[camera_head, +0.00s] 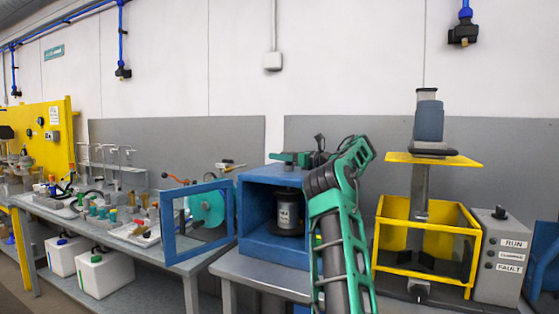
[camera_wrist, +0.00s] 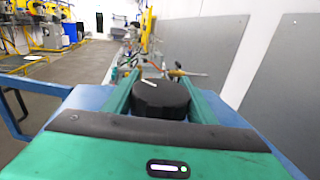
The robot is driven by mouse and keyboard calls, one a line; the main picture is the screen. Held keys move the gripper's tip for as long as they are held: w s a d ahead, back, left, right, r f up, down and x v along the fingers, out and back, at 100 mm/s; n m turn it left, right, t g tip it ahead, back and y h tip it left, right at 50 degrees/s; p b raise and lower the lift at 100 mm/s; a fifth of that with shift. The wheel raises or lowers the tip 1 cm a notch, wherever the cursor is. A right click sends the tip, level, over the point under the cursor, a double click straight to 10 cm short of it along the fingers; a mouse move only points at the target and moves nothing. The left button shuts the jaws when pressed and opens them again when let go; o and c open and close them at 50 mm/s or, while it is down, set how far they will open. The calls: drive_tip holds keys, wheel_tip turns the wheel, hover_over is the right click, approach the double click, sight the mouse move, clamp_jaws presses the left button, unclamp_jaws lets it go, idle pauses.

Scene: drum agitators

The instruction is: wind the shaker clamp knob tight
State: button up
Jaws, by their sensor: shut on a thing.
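The blue shaker (camera_head: 262,174) stands on a grey bench, its front open. A dark can with a pale label (camera_head: 289,217) stands upright inside it. My gripper (camera_head: 291,158) is above the shaker's top. In the wrist view, the black round clamp knob (camera_wrist: 162,100) sits between the two green fingers of my gripper, which is shut on it. The shaker's blue top (camera_wrist: 85,98) shows around it. In the head view the knob is hidden behind my gripper and I cannot pick it out. How tight the clamp is does not show.
The shaker's blue door frame (camera_head: 195,225) hangs open to the left. A yellow guarded mixer (camera_head: 430,158) and a grey control box (camera_head: 502,257) stand to the right. A cluttered bench with a turquoise disc (camera_head: 207,209) lies left. The grey wall panel is close behind.

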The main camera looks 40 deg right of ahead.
drive_tip(key=shift+a+r+n+y, duration=0.1)
drive_tip(key=shift+n+y, duration=0.5)
drive_tip(key=shift+y, duration=0.3)
drive_tip(key=o, duration=1.1)
drive_tip(key=shift+c, duration=0.2)
drive_tip(key=shift+w+r, duration=0.15)
drive_tip(key=shift+r, duration=1.85)
drive_tip(key=a+r, duration=0.6)
drive_tip(key=a, duration=0.5)
drive_tip(key=shift+a+r, duration=0.35)
